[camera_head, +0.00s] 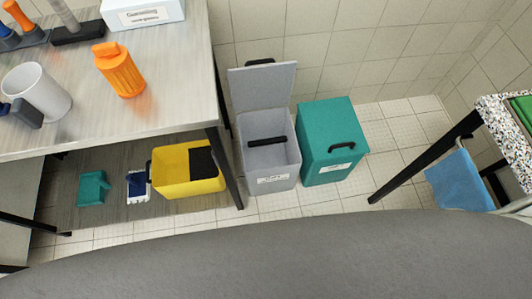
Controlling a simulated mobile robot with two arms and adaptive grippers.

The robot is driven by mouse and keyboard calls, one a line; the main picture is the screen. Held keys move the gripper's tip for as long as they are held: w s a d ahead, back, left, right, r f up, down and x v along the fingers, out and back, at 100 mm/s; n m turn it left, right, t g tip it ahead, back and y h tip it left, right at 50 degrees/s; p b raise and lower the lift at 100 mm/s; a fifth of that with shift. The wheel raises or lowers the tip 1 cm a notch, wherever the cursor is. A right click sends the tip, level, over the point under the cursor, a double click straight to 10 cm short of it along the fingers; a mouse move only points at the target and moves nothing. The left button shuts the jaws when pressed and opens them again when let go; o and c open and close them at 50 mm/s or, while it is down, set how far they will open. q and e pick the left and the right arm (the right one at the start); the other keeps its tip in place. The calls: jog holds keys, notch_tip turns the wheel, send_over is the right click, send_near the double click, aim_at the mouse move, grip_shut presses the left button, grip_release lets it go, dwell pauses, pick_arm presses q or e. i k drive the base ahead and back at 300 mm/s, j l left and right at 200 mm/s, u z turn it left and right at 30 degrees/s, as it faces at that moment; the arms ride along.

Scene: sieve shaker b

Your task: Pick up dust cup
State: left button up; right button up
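No label marks a dust cup, so I cannot tell for sure which thing it is. A white cup-like cylinder (36,86) stands on the metal table at the far left. A dark grey block-like part (27,113) overlaps its lower front; I cannot tell whether it belongs to the cup. A small teal container (93,187) sits on the shelf under the table. Neither of my grippers shows in the head view.
The metal table (165,85) holds an orange bottle (119,70), a white labelled box (143,14) and tools in a rack. Below are a yellow bin (180,174) and a blue-and-white item (138,185). An open grey bin (255,160) and closed teal bin (325,148) stand on the floor.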

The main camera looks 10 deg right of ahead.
aim_at(38, 99)
jog(key=u, duration=1.35)
jog(key=i+j+z, duration=0.25)
jog(key=j, duration=0.5)
jog(key=j+z, duration=0.25)
jog(key=j, duration=0.45)
jog(key=k, duration=0.05)
